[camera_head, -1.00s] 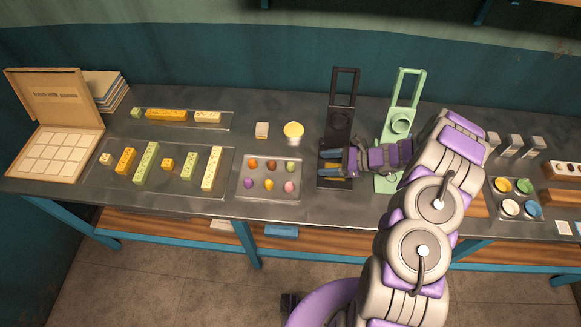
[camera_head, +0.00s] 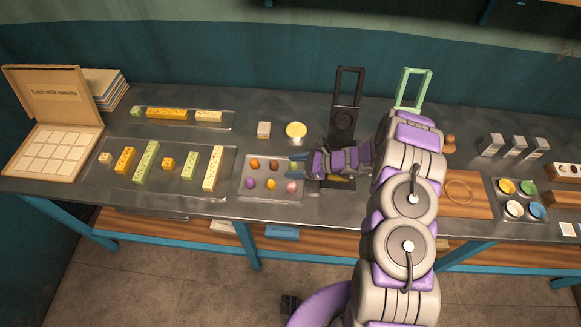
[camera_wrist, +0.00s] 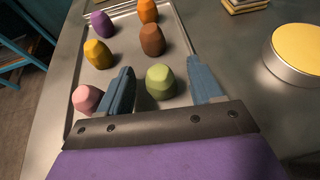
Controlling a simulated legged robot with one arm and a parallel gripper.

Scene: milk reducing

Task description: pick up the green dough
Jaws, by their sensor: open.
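The green dough (camera_wrist: 161,82) is a small faceted lump on a metal tray (camera_wrist: 67,124). In the wrist view it lies between the two open fingers of my gripper (camera_wrist: 160,86), with no clear contact on either side. In the head view my gripper (camera_head: 298,168) reaches over the right end of the tray (camera_head: 245,189) and hides the green dough. The pink dough (camera_wrist: 87,98) lies just outside the left finger in the wrist view and near the tray's front right corner in the head view (camera_head: 292,187).
Brown (camera_wrist: 152,39), orange (camera_wrist: 148,11), yellow (camera_wrist: 98,53) and purple (camera_wrist: 101,24) doughs share the tray. A round yellow-topped tin (camera_wrist: 294,52) stands to the right in the wrist view. A black press (camera_head: 343,115) stands behind my gripper.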

